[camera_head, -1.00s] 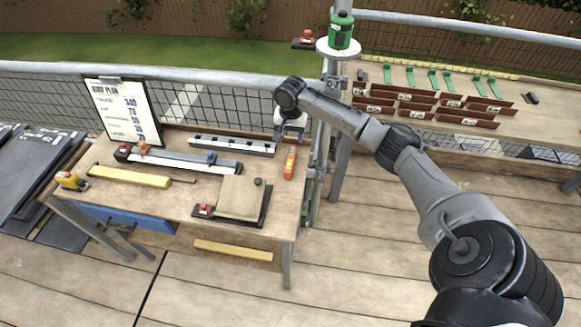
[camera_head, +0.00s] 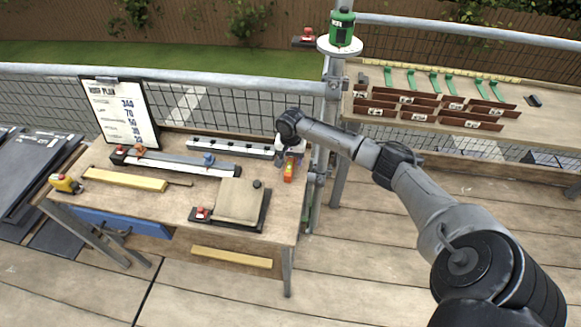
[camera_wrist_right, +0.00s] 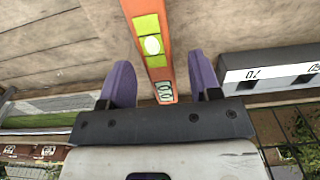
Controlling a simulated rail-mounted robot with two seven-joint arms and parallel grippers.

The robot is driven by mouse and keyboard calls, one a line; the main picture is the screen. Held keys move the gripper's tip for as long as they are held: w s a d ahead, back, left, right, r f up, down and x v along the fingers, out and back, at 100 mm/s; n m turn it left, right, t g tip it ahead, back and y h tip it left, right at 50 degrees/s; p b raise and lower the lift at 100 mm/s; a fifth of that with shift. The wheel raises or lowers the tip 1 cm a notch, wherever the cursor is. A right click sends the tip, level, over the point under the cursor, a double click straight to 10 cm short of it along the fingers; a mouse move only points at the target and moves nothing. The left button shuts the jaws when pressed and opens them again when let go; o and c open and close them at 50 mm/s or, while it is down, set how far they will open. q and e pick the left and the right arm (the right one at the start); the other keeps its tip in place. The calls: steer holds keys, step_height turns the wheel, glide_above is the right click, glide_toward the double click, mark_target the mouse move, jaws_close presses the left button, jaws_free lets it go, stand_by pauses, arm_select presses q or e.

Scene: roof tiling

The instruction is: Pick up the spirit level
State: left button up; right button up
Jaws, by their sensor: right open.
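The spirit level (camera_head: 288,174) is a short orange bar lying near the right end of the workbench. In the right wrist view the spirit level (camera_wrist_right: 151,45) shows yellow-green vial windows and runs from the top edge down between the fingers. My right gripper (camera_head: 290,152) is over the far end of the level and hides part of it. In the right wrist view my right gripper (camera_wrist_right: 161,82) is open, with one purple finger on each side of the level and a gap to each. Whether the fingers reach down to the bench is unclear. My left gripper is not in view.
A black-and-white marked rail (camera_head: 230,147) lies close to the left of the gripper. A board on a dark base (camera_head: 240,205) lies in front. A metal post (camera_head: 335,110) stands close to the right, with the railing behind the bench.

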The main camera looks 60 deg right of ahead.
step_height(320, 180, down, 2)
steer(key=shift+f, duration=0.2)
steer(key=c, duration=0.5)
steer(key=shift+r, duration=0.1)
steer(key=c, duration=0.6)
steer(key=shift+o, duration=0.2)
